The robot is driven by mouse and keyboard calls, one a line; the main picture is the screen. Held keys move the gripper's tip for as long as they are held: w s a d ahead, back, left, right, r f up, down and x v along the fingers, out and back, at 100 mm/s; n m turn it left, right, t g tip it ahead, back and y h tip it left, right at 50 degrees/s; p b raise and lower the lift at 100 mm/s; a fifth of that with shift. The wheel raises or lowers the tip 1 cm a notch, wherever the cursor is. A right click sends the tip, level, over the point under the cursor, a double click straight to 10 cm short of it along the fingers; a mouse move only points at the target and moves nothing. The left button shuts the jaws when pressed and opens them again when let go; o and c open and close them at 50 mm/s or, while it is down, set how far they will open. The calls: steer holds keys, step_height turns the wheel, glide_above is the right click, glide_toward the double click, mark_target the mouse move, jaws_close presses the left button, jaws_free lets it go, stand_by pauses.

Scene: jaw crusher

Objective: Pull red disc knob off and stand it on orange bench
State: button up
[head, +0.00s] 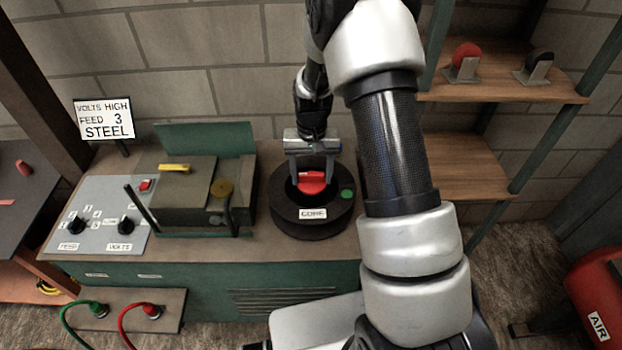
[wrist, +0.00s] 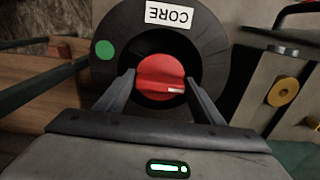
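The red disc knob (head: 312,182) sits in the middle of a black ring labelled CORE (head: 284,212) on the green-fronted bench. In the wrist view the knob (wrist: 160,77) shows a raised bar across its face with a small pale mark. My gripper (head: 311,178) reaches down over the ring. In the wrist view its two fingers (wrist: 160,76) are apart, one on each side of the knob, with narrow gaps visible. How deep the fingertips reach is hard to tell. An orange-brown surface (head: 14,274) shows at the lower left edge; I cannot tell whether it is the orange bench.
A control panel (head: 95,217) and a dark box-shaped machine (head: 185,190) stand left of the ring. A sign (head: 104,118) stands behind. Wooden shelves (head: 462,165) are at right, the upper holding a red knob (head: 466,54) and a black knob (head: 540,58) in stands.

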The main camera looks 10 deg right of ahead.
mark_target(312, 174)
steer(key=c, duration=0.4)
steer(key=shift+r, duration=0.1)
steer(key=shift+r, duration=0.1)
steer(key=shift+r+p, duration=1.7)
steer(key=shift+r, duration=1.15)
